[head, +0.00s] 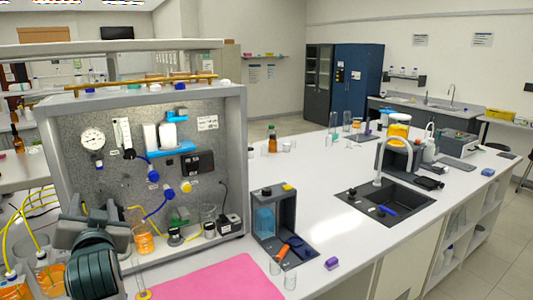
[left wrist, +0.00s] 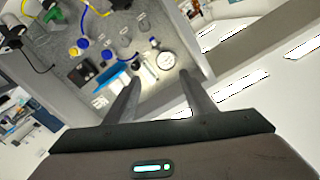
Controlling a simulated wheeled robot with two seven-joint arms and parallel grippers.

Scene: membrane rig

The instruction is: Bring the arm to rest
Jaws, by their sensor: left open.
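My left arm comes in at the lower left of the head view, in front of the membrane rig (head: 170,110). My left gripper (head: 95,213) is raised there, with its dark wrist below it. In the left wrist view its two fingers (left wrist: 157,88) stand apart with nothing between them. Beyond them the rig's speckled panel (left wrist: 85,75) shows tilted, with the round gauge (left wrist: 166,60) just past the fingertips. I cannot tell the exact gap to the panel. My right gripper does not show.
Orange-filled beakers (head: 143,240) and yellow tubes (head: 32,210) are close to my left arm. A pink mat (head: 215,282) lies at the front. A dark stand (head: 272,222) and a sink (head: 385,205) are to the right.

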